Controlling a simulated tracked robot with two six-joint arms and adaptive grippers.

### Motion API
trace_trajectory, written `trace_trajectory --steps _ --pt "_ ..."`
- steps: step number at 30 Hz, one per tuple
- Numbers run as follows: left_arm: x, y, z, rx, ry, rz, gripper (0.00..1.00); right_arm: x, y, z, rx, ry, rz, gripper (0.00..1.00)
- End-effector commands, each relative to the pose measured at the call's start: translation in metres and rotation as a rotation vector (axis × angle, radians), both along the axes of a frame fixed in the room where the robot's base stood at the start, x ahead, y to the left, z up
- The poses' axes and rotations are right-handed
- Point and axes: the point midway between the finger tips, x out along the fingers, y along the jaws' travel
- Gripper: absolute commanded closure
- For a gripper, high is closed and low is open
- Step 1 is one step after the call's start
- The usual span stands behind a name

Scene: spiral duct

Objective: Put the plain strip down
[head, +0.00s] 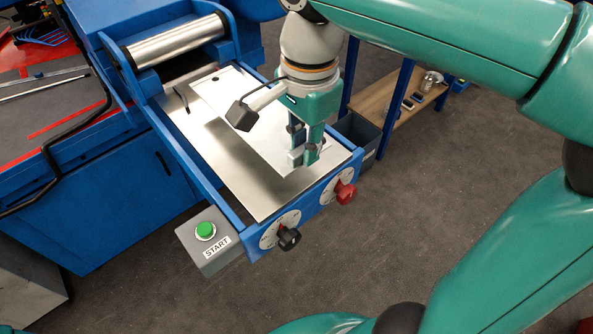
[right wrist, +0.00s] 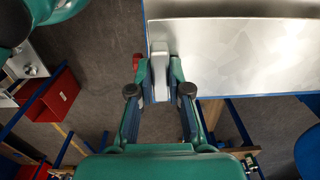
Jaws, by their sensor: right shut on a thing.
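The plain strip (head: 235,104) is a bright, flat metal sheet over the blue machine's tray, in the head view. My right gripper (head: 306,156) points down at its near end, towards the knobs. In the right wrist view the gripper (right wrist: 160,88) is shut on a pale grey block at the strip's edge, and the strip (right wrist: 235,55) extends to the right. A duller metal surface (head: 235,165) lies below and beside the strip. I cannot tell whether the strip touches it. My left gripper is not in view.
A metal roller (head: 175,42) spans the machine's far end. A black knob (head: 288,238) and a red knob (head: 345,192) are on its near edge, beside a grey box with a green START button (head: 205,231). A wooden shelf (head: 385,100) stands behind, to the right.

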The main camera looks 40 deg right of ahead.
Motion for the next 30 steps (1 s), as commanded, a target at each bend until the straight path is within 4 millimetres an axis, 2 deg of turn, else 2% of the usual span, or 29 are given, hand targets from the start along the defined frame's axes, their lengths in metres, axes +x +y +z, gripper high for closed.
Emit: trace_trajectory --steps 15,24,25,29,30 --pt "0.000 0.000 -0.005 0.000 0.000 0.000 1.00 0.000 0.000 -0.053 -0.001 -0.001 0.000 1.00" --pt "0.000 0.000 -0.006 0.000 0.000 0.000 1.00 0.001 0.000 -0.054 0.000 -0.003 0.001 1.00" --pt "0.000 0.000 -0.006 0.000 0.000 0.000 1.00 0.001 0.000 -0.055 -0.001 -0.001 0.001 0.81" --pt "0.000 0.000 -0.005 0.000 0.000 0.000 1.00 0.001 0.000 -0.054 -0.001 -0.001 0.001 0.59" --pt "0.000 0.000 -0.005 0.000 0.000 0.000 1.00 0.001 0.000 -0.054 -0.001 -0.001 0.001 0.58"
